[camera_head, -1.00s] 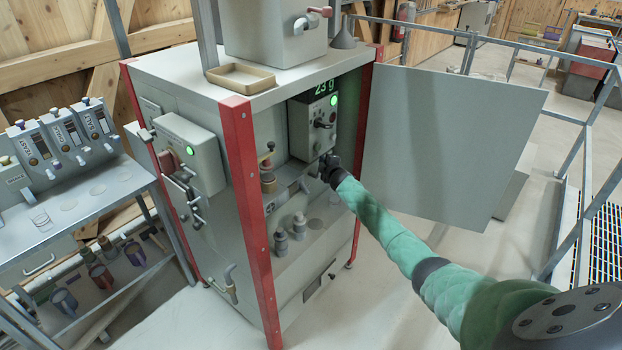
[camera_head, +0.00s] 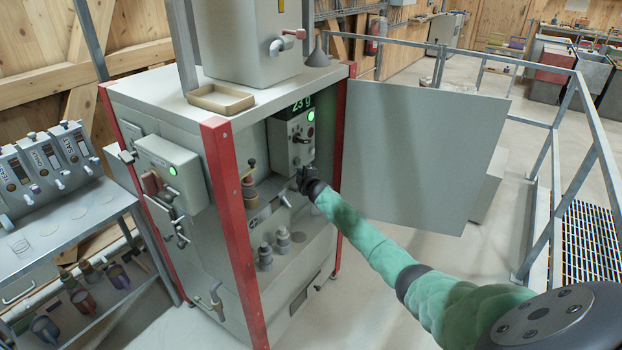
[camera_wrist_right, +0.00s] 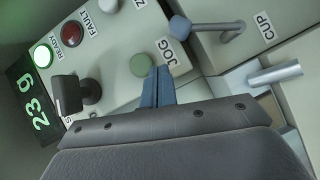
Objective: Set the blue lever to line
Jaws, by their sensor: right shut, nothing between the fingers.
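The word LINE cannot be read in these frames. My right gripper (camera_wrist_right: 157,84) is shut and empty, with its blue fingertips close to the green JOG button (camera_wrist_right: 143,65). The knob lies beyond the fingertips, apart from them. In the head view my right gripper (camera_head: 303,178) is just below the grey control box (camera_head: 279,146), where the lever is too small to pick out. My left gripper is out of view.
The box carries a 23 g display (camera_wrist_right: 36,112), a lit READY lamp (camera_wrist_right: 43,54), a red FAULT lamp (camera_wrist_right: 71,33) and a black selector knob (camera_wrist_right: 72,94). A metal rod (camera_wrist_right: 274,76) sticks out at right. A red post (camera_head: 237,230) and an open door panel (camera_head: 425,150) flank the bay.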

